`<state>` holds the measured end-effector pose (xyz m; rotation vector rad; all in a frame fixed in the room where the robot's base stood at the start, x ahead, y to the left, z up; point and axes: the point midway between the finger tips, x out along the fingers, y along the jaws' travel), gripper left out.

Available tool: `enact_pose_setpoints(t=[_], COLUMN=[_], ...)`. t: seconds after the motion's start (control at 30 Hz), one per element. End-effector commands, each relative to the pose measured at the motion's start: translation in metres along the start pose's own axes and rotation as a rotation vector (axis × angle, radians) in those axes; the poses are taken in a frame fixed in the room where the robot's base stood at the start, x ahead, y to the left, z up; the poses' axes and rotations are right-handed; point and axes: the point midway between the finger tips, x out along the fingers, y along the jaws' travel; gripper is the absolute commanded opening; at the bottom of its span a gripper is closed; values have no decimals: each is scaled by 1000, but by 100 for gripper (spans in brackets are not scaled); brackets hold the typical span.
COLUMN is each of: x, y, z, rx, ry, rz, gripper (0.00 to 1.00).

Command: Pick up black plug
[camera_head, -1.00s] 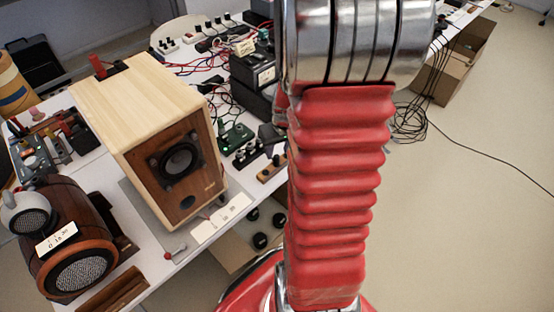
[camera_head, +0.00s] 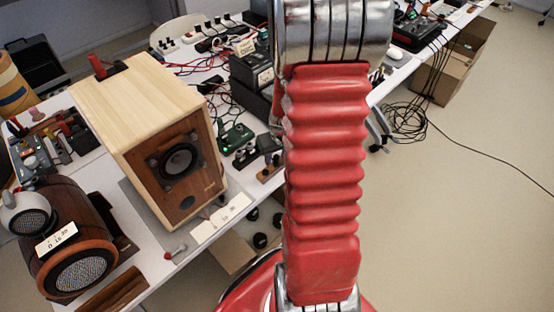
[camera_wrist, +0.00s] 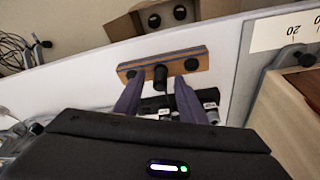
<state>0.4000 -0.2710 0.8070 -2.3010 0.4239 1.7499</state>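A wooden strip (camera_wrist: 190,54) with a blue line along it lies on the white table. It also shows beside my arm in the head view (camera_head: 270,173). In the wrist view a black plug (camera_wrist: 160,75) stands at the strip's middle, with a smaller black piece at each side. My gripper (camera_wrist: 157,83) is open, its two dark fingers apart and pointing toward the strip. The black plug shows in the gap between the fingertips; I cannot tell how far above it they are. My gripper's fingers do not show in the head view.
A wooden speaker (camera_head: 150,165) stands left of the strip, with a white label (camera_head: 220,217) before it. The table edge runs close beyond the strip in the wrist view. A cardboard box (camera_wrist: 122,27) with black round pieces is below. Cables and devices crowd the table behind.

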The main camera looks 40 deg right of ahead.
Motion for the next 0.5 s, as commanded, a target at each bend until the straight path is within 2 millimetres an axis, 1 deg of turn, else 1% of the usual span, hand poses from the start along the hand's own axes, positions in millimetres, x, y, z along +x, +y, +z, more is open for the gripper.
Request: enact_pose_setpoints(t=[0.27, 0.5], x=[0, 0], y=[0, 0], z=[0, 0], rx=[0, -1], ry=[0, 0], rz=[0, 0], gripper=[37, 22])
